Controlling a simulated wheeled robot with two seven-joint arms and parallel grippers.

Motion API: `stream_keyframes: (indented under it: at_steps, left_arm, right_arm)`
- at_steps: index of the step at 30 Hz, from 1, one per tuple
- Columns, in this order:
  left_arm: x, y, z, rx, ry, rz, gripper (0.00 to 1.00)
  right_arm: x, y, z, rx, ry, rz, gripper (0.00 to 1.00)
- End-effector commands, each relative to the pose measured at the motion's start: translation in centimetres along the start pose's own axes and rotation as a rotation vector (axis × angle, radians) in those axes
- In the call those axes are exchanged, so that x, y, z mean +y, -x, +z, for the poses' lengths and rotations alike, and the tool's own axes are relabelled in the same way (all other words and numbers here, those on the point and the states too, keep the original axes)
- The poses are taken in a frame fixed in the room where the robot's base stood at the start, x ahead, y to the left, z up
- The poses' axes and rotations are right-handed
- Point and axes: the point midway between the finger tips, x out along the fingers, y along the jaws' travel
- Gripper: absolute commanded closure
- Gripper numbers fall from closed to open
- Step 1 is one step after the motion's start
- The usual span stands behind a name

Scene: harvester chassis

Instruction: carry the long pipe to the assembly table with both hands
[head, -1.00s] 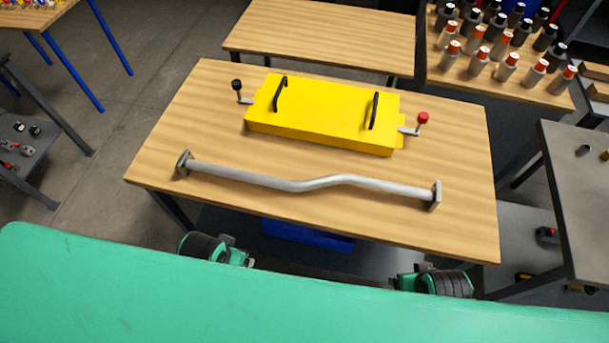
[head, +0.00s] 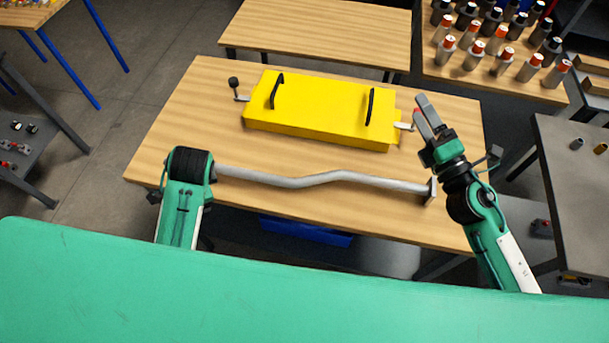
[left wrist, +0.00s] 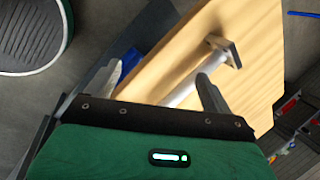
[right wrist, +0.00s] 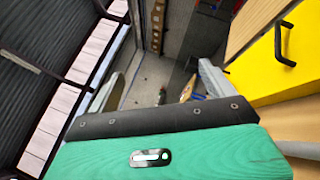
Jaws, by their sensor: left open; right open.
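The long grey pipe (head: 320,179) has a bend near its middle and lies along the front of a wooden table (head: 190,100). A flange shows at its right end; my left arm hides its left end in the head view. In the left wrist view the pipe (left wrist: 181,94) and one flange show beyond my open left gripper (left wrist: 160,85). The jaws of that gripper are hidden in the head view. My right gripper (head: 425,112) is open and empty, above the table near the pipe's right end. It also shows open in the right wrist view (right wrist: 158,82).
A yellow box (head: 320,108) with two black handles and side knobs sits behind the pipe. Another wooden table (head: 315,35) at the back looks bare. A table of bottles (head: 440,70) is at the back right. A grey table (head: 575,210) stands at the right.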

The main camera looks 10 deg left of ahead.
Motion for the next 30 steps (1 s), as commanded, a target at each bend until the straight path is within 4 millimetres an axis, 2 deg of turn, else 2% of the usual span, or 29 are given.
stream_keyframes:
  at_steps: [2,5,8,11,15,19,24,30]
  left_arm:
    - [-1.8,-0.1,-0.2,-0.024,-0.076,0.001,0.15]
    - [-3.8,-0.2,-0.4,-0.054,-0.178,0.009,0.15]
    - [-5.8,-0.2,-0.5,-0.082,-0.279,0.024,0.15]
    - [-7.7,0.0,-0.7,-0.105,-0.379,0.044,0.15]
    - [-10.1,0.4,-1.0,-0.128,-0.514,0.078,0.15]
    - [-11.9,0.8,-1.1,-0.141,-0.613,0.107,0.15]
    - [-13.2,1.2,-1.3,-0.147,-0.692,0.133,0.15]
    - [-13.5,1.4,-1.3,-0.148,-0.718,0.14,0.15]
  right_arm:
    - [0.1,-0.8,-1.4,0.163,0.206,0.063,0.15]
    - [-0.9,-0.8,-3.2,0.379,0.453,0.127,0.15]
    - [-3.1,0.1,-4.3,0.606,0.687,0.169,0.15]
    - [-6.4,2.0,-4.2,0.848,0.903,0.187,0.15]
    - [-11.3,5.5,-1.6,1.192,1.141,0.17,0.15]
    - [-14.6,8.9,2.2,1.464,1.269,0.125,0.15]
    - [-16.6,11.8,6.1,1.682,1.328,0.071,0.15]
    - [-17.0,12.8,7.2,1.748,1.337,0.053,0.15]
